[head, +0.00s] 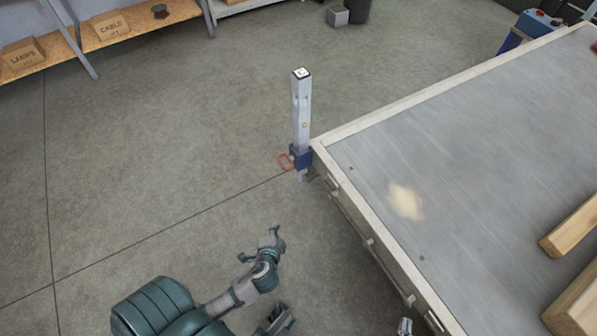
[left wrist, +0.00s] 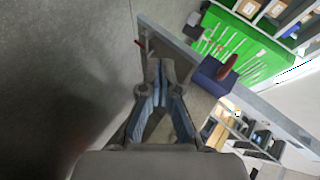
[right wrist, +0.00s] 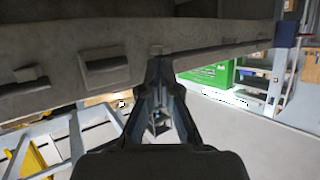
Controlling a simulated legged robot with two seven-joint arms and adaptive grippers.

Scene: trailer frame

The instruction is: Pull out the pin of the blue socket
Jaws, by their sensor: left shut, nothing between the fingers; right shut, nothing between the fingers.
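The blue socket (head: 302,157) sits at the near corner of the trailer frame, around the lower part of an upright grey post (head: 301,110). Its pin, with a red loop handle (head: 285,162), sticks out to the left of the socket. My left gripper (head: 275,232) is below the socket in the head view, apart from the pin. In the left wrist view its fingers (left wrist: 160,72) are shut and empty. A dark blue block with a dark red part (left wrist: 228,68) lies beyond them; I cannot tell if this is the socket. My right gripper (right wrist: 158,65) is shut and empty by the trailer side.
The trailer deck (head: 440,150) fills the right, with wooden beams (head: 572,227) on it. Its side has several brackets (right wrist: 103,66). Shelves with boxes (head: 110,27) and a dark bin (head: 357,10) stand at the back. The floor left of the post is clear.

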